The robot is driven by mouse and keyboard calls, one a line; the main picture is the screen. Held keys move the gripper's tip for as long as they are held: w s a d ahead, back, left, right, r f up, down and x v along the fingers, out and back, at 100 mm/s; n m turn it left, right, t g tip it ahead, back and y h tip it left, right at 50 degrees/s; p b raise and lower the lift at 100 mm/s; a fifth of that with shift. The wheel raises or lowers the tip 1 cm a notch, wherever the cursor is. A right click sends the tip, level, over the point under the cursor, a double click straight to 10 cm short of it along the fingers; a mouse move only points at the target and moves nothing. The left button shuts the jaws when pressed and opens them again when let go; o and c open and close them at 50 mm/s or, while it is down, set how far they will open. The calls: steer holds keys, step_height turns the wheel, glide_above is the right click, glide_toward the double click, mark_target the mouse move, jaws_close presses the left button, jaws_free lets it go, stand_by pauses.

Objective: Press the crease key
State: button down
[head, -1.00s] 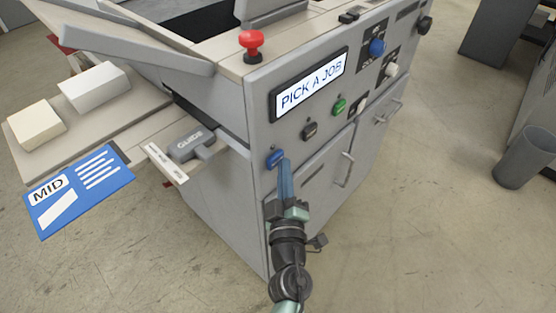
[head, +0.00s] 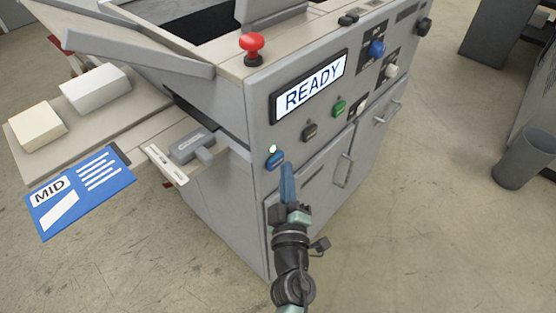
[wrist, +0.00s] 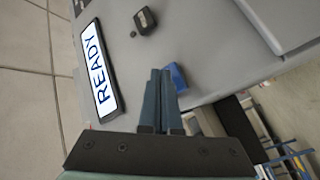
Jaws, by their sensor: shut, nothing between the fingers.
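The machine's front panel holds a blue key (head: 275,160), a black key (head: 310,131) and a green key (head: 339,107). Their labels are too small to read, so I cannot tell which is the crease key. A small lamp (head: 272,148) above the blue key is lit. The display (head: 310,86) reads READY. My gripper (head: 287,167) is shut and empty, just right of and below the blue key. In the wrist view, the fingertips (wrist: 159,74) are beside the blue key (wrist: 177,77), apparently not pressing it; the black key (wrist: 145,20) is farther up.
A red mushroom button (head: 252,45) stands on the machine's top corner. A grey guide handle (head: 190,146) and a blue MID card (head: 80,190) are at the left, near two paper stacks (head: 95,88). A grey bin (head: 526,157) stands at right. Floor in front is clear.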

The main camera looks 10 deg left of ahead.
steer(key=shift+d, duration=0.1)
steer(key=s+d+p, duration=0.2)
steer(key=s+d, duration=0.1)
steer(key=d, duration=0.1)
steer(key=shift+s+d, duration=0.3)
steer(key=shift+d, duration=0.1)
stand_by(0.6)
steer(key=w+d+r+m+t+h+p, duration=0.1)
steer(key=r+m+t+h, duration=0.15)
steer(key=r, duration=0.95)
steer(key=d+r+m+t+h+p, duration=0.15)
steer(key=r+m, duration=0.25)
steer(key=r, duration=0.8)
steer(key=w+d+r+m+t+h, duration=0.1)
steer(key=d+r+m+h, duration=0.15)
steer(key=r, duration=0.95)
steer(key=s+a+r+m+t+y, duration=0.1)
steer(key=s+a+r+t+y, duration=0.1)
steer(key=s+r, duration=0.5)
steer(key=s+a+r+m+t+y+p, duration=0.1)
steer(key=s+a+r, duration=0.3)
steer(key=r, duration=1.1)
steer(key=s+y, duration=0.1)
steer(key=s, duration=0.2)
steer(key=shift+a+r+t, duration=0.2)
steer(key=shift+a+t, duration=0.2)
